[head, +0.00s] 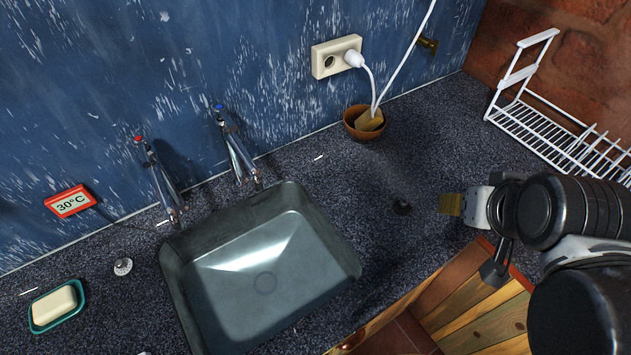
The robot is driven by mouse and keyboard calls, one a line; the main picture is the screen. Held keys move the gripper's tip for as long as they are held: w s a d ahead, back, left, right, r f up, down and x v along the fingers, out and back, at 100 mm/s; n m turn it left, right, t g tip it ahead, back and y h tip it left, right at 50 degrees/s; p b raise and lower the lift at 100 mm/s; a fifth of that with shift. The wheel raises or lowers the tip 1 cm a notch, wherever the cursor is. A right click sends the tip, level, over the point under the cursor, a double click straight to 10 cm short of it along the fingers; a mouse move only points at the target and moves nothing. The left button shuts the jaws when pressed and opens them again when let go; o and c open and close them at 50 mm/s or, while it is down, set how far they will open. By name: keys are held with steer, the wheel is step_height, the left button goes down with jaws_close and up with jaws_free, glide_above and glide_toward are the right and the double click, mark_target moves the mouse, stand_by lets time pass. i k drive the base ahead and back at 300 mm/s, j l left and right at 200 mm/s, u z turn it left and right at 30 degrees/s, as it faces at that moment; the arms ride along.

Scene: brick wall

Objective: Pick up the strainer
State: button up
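A small round silvery piece (123,266), which looks like the sink strainer, lies on the dark speckled counter left of the sink, near the soap dish. My gripper (476,208) is at the right side of the head view, above the counter's front edge. It is far from the silvery piece, with the whole sink between them. A yellow-brown block-like piece (450,204) shows at the gripper's tip; I cannot tell whether it is part of the gripper or a separate thing. The fingers are too small and side-on to show their opening.
The grey sink (340,250) has two taps (236,150) behind it. A brown bowl (352,128), white dish rack (535,130) and teal soap dish (40,322) stand around.

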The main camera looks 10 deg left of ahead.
mark_target(124, 267)
steer(key=u, duration=2.35)
steer(key=z, duration=0.55)
steer(key=j+z, duration=0.4)
steer(key=j, duration=0.7)
